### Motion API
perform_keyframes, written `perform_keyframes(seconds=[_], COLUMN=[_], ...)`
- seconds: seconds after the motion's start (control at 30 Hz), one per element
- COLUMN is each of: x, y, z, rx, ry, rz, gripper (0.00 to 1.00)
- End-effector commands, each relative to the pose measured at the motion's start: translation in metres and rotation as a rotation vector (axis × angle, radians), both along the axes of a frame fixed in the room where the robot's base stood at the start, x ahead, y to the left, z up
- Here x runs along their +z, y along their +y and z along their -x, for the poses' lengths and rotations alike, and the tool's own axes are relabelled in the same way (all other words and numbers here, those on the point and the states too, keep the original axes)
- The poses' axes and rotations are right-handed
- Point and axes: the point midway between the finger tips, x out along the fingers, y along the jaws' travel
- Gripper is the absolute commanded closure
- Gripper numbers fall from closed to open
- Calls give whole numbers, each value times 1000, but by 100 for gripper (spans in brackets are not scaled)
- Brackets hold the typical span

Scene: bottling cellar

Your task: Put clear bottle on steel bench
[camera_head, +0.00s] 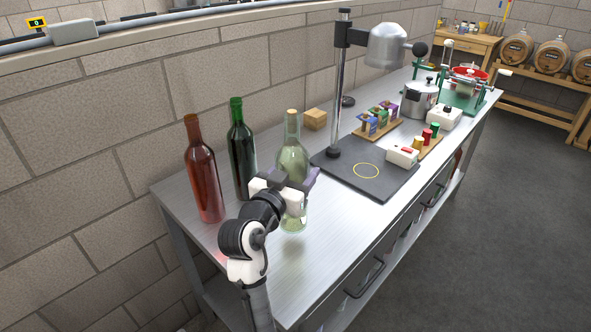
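The clear bottle (291,158) is pale greenish glass with a cork-coloured top, upright over the near part of the steel bench (334,222). My gripper (304,184) is at the bottle's middle, with its purple-grey fingers against the glass, and looks shut on it. The hand hides part of the bottle's body. A faint dark patch lies on the bench just below the bottle's base, so the base seems slightly above the surface; the exact gap is hard to tell.
A red-brown bottle (203,178) and a dark green bottle (240,152) stand left of the clear bottle. A dark base plate (365,185) with a post press (344,90) is to the right. A cork-coloured block (315,119) is behind. The front bench is bare.

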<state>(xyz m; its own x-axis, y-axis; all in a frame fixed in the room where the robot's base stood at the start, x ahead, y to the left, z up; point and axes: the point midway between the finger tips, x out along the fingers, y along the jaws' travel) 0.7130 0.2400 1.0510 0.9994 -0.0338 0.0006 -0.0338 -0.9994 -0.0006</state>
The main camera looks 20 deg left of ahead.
Motion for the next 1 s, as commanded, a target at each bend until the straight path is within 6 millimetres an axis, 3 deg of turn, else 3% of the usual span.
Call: perform_keyframes(seconds=[0.3,0.77,0.8,0.93,1.0], x=[-37,-41,-43,-43,-43], y=[0,0,0,0,0], z=[1,0,0,0,0], rx=[0,0,0,0,0], ry=[-5,-6,1,2,2], rz=[-1,-2,1,1,1], gripper=[100,100,32,15,15])
